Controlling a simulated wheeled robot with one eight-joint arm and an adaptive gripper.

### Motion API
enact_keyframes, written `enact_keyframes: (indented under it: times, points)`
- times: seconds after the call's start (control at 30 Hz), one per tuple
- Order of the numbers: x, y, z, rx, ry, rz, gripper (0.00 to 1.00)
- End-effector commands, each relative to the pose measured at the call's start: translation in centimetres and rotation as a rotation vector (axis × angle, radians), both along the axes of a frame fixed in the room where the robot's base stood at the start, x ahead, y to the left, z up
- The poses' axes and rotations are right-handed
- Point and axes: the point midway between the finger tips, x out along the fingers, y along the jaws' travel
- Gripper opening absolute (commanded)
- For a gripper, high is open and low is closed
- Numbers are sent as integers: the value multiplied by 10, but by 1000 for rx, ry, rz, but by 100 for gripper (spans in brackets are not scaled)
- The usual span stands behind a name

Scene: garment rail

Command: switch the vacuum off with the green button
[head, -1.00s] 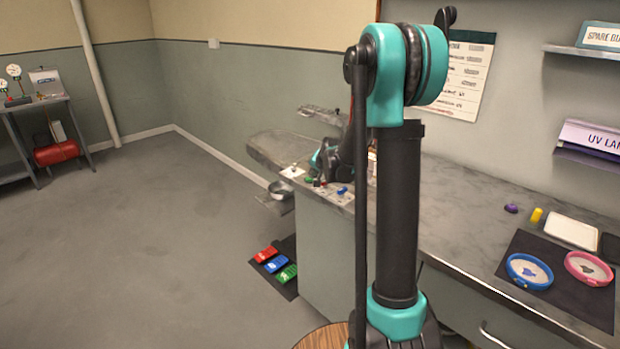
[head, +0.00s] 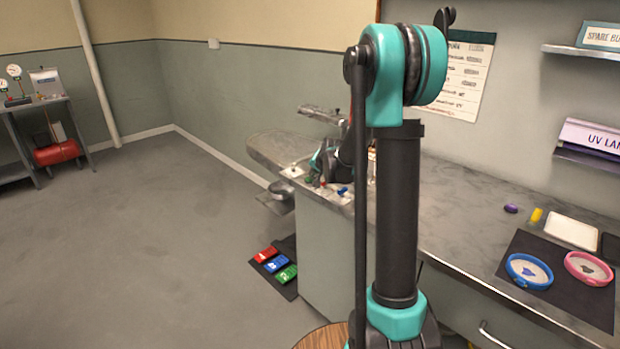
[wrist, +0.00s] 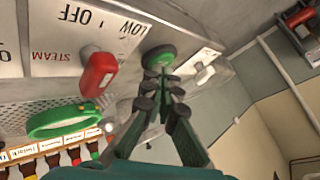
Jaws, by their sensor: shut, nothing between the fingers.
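The green button (wrist: 158,57) is a round green knob on the panel in the wrist view, beside the printed word LOW. My gripper (wrist: 162,82) is shut and empty, with its fingertips right at the button's near edge. I cannot tell whether they touch or press it. In the head view my gripper (head: 317,180) is low over the control panel (head: 335,196) at the far end of the counter. The green button is hidden or too small to make out there. The vacuum itself cannot be identified.
A red knob (wrist: 98,72) and a white switch (wrist: 203,75) flank the green button. A green ring (wrist: 62,122) is close by. A blue control (head: 342,190) sits on the panel. Red, blue and green pedals (head: 286,273) lie on a floor mat. The floor at left is clear.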

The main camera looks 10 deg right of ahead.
Motion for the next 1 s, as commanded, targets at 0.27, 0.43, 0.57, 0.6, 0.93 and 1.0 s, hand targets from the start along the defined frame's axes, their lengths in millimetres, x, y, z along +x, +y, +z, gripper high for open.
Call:
enact_keyframes:
  times: [0.27, 0.43, 0.57, 0.6, 0.93, 1.0]
  points:
    - [0, 0, -8, -1, 3, 1, 0]
    - [-1, 0, -9, -1, 6, 2, 0]
    - [-1, 1, -8, 0, 7, 3, 0]
    - [-1, 1, -7, 0, 7, 3, 0]
    - [-1, 3, -2, 0, 6, 3, 0]
    - [0, 3, -1, 0, 4, 3, 0]
